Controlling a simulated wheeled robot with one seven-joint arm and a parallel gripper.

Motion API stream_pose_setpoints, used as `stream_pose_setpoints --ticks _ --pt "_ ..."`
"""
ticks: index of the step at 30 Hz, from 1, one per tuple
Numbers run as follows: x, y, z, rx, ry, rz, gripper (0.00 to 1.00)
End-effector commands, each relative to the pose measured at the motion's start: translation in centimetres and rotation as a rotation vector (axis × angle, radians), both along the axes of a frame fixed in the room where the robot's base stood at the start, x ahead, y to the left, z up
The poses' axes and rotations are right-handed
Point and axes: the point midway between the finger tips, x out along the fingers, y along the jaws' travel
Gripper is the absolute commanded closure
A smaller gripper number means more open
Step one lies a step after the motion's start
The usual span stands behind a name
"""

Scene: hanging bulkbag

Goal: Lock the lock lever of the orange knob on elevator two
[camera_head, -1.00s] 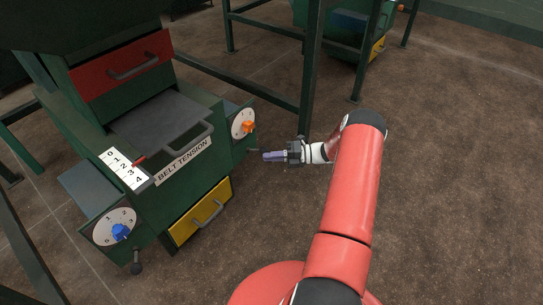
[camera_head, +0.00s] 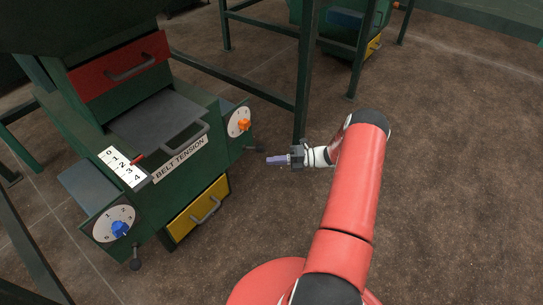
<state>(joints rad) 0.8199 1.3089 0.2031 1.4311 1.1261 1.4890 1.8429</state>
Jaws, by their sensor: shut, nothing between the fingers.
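The orange knob (camera_head: 244,125) sits on a white round dial (camera_head: 237,119) on the right side of the green machine (camera_head: 207,150). Its lock lever (camera_head: 257,149) is a small dark handle below the knob, sticking out to the right. My gripper (camera_head: 269,160) is shut and empty, with purple fingers pointing left. Its fingertips are just right of and slightly below the lever's end in the picture. A small gap shows between them, but I cannot tell the depth.
A blue knob (camera_head: 120,229) with its own dark lever (camera_head: 136,263) is on the machine's left side. A yellow drawer (camera_head: 190,214) is below and a red drawer (camera_head: 118,64) above. Green frame posts (camera_head: 307,75) stand behind my gripper. The floor to the right is clear.

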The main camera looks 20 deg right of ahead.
Motion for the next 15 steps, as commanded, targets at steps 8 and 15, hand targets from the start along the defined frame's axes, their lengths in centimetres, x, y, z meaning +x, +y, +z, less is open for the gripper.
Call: stream_pose_setpoints --ticks 8,15 --pt "0.3 -5.7 0.1 0.001 0.001 0.001 1.00" --pt "0.4 -7.9 0.2 0.004 0.003 0.005 1.00"
